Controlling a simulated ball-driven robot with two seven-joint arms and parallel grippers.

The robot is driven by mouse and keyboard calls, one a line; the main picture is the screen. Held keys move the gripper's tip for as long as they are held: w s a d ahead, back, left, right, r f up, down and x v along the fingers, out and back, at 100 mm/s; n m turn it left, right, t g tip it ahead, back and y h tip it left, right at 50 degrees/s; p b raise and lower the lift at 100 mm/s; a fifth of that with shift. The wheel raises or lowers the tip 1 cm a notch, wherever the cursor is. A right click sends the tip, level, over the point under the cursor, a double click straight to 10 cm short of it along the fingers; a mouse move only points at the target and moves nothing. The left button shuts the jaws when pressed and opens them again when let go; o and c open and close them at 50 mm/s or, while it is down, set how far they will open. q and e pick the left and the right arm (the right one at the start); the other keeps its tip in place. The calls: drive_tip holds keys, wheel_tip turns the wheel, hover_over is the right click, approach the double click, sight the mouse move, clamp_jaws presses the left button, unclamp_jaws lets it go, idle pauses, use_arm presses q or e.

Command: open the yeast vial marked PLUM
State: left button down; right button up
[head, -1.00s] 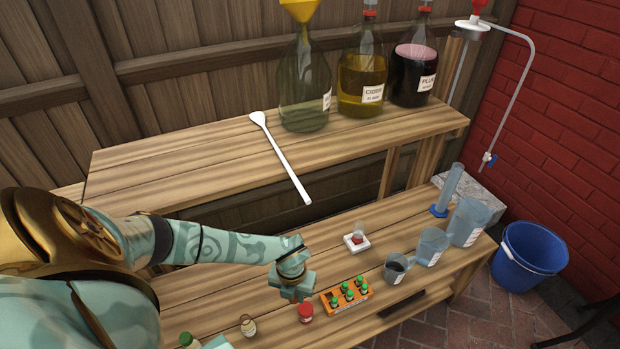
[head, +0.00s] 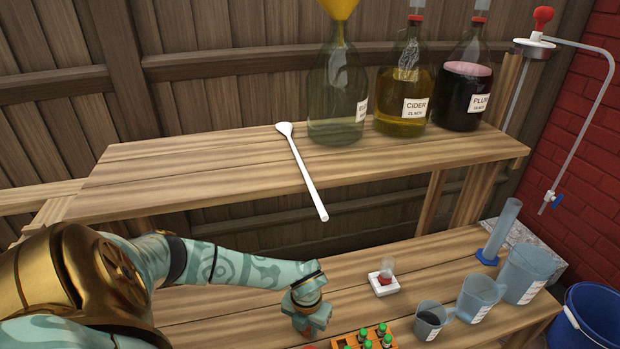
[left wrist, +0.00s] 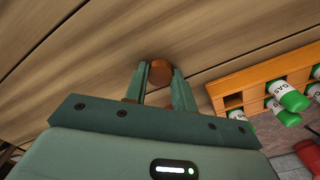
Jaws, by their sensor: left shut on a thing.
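My left gripper (head: 309,330) is low over the bench, left of an orange rack (head: 402,346) of green-capped vials (head: 363,335). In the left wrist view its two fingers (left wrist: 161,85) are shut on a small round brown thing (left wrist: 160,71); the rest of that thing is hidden. The rack (left wrist: 262,72) shows at the right there, with an empty hole near its left end. I cannot make out PLUM on any vial. My right gripper is not in view.
A white dish (head: 384,287) with a small glass stands behind the rack. Measuring jugs (head: 478,297) and a cylinder (head: 498,235) stand to the right. A white paddle (head: 303,175) and large bottles (head: 403,90) are on the upper shelf. Bare bench lies behind my gripper.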

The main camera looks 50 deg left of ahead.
sight(307, 329)
use_arm(q)
drive_tip(key=shift+f, duration=0.15)
drive_tip(key=c, duration=1.1)
unclamp_jaws()
drive_tip(key=shift+c, duration=0.2)
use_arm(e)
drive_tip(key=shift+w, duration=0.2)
use_arm(q)
wheel_tip(307, 329, up, 12)
drive_tip(key=p, duration=0.6)
drive_tip(key=shift+r+p, duration=0.2)
drive_tip(key=shift+p, duration=0.2)
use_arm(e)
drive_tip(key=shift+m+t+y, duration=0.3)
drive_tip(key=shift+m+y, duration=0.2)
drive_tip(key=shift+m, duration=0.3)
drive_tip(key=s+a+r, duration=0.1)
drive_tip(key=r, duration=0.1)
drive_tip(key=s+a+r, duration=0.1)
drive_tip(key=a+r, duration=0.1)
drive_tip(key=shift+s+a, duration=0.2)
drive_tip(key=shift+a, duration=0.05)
